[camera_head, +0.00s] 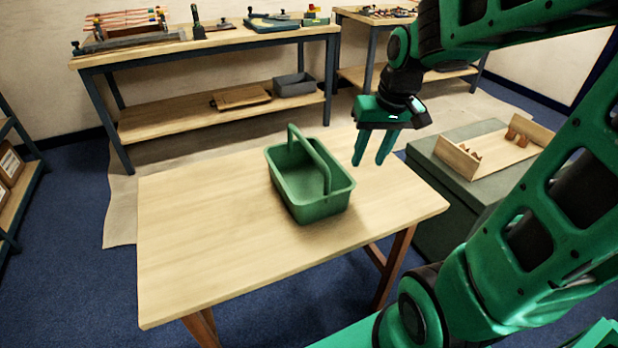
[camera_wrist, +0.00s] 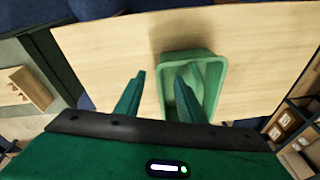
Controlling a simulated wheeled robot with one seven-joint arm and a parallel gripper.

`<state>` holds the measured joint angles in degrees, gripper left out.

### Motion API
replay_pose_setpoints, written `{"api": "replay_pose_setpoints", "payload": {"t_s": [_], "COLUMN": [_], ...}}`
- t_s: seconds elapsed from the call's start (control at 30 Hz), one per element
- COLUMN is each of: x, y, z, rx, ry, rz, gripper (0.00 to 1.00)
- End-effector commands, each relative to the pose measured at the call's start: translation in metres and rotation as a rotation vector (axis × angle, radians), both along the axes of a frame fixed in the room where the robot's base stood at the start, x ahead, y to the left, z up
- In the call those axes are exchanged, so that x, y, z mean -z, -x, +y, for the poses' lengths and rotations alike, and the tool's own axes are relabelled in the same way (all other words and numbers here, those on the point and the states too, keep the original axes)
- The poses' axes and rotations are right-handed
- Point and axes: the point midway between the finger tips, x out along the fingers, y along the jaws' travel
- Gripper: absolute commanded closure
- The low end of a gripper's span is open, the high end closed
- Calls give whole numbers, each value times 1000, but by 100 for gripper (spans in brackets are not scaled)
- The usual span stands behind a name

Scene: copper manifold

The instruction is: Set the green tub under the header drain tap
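The green tub (camera_head: 318,208) stands upright on the near wooden table (camera_head: 220,270), with its arched handle (camera_head: 309,156) running over its open top. It looks empty. The wrist view also shows the tub (camera_wrist: 212,90), partly behind the right-hand finger. My gripper (camera_head: 370,162) is open and empty, above the table to the right of the tub and apart from it. Reddish pipework (camera_head: 130,17) lies on a fixture at the left of the back bench; I cannot make out a drain tap.
The back bench (camera_head: 200,48) carries tools, with a grey bin (camera_head: 295,85) and a board on its lower shelf. A green cabinet (camera_head: 425,160) with a wooden rack on top stands right of the table. The table's left part is clear.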

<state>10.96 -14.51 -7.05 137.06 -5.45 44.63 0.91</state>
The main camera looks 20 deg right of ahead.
Motion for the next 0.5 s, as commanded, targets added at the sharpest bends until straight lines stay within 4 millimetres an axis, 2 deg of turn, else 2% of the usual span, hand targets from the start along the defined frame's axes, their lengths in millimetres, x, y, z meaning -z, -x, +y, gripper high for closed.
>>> {"api": "replay_pose_setpoints", "payload": {"t_s": [0.03,0.1,0.2,0.3,0.5], "x": [1,1,0,0,9], "y": [-27,-60,-95,-117,-133], "z": [10,26,47,62,73], "rx": [-45,-102,-163,-201,-223], "ry": [-11,-29,-58,-80,-95], "rz": [-30,-79,-135,-171,-191], "gripper": [64,64,64,64,64]}}
